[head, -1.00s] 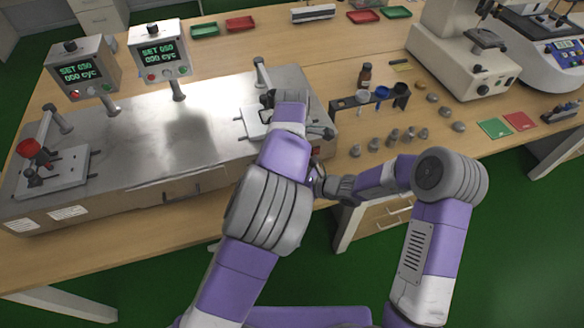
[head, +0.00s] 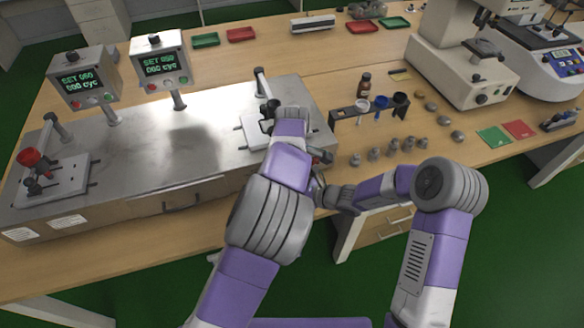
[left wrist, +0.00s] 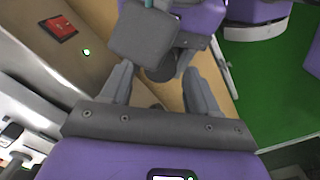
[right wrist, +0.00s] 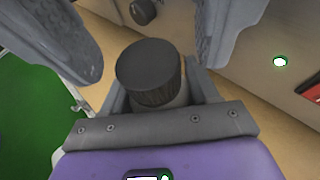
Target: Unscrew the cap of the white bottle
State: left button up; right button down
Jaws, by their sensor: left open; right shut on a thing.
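In the right wrist view a dark ribbed cap (right wrist: 150,74) sits on a pale bottle (right wrist: 166,106), of which little shows. My right gripper (right wrist: 158,92) is shut on the bottle, which stays between its fingers below the cap. My left gripper (left wrist: 159,74) is open. Its large grey fingers stand apart on both sides of the cap in the right wrist view. In the left wrist view a dark round shape shows between them, partly covered by my right gripper; I cannot tell whether it is the cap. In the head view my left arm hides the bottle.
A metal test bench (head: 150,150) lies below my left arm, with two displays (head: 84,77) (head: 160,62) behind. A rack (head: 347,113), a brown bottle (head: 365,82) and several grey pieces (head: 376,154) stand on the wooden table to the right. A microscope (head: 458,70) stands behind them.

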pick_arm(q)
jog(key=shift+f, duration=0.75)
jog(key=c, duration=1.1)
jog(key=shift+n, duration=1.7)
jog(key=o, duration=1.2)
